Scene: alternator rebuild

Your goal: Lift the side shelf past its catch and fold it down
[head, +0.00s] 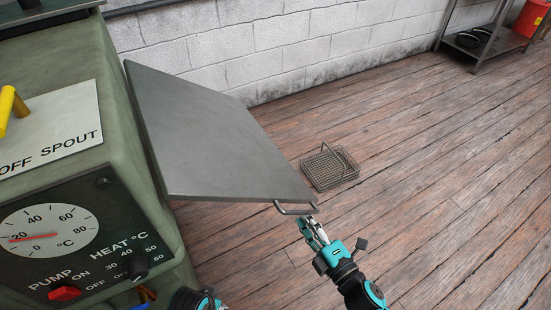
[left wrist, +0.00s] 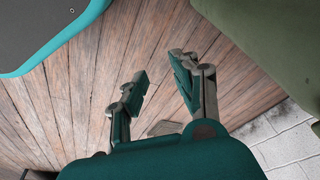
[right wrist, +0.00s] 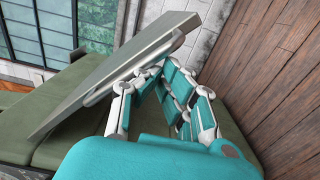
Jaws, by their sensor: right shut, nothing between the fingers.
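The side shelf (head: 215,140) is a flat grey metal panel standing out from the right side of the green machine (head: 95,130). The catch is not visible.
A wire basket (head: 329,168) lies on the plank floor right of the shelf. A white block wall (head: 270,50) runs behind. A metal rack (head: 480,45) and a red bucket (head: 533,15) stand at the far right. The floor at right is clear.

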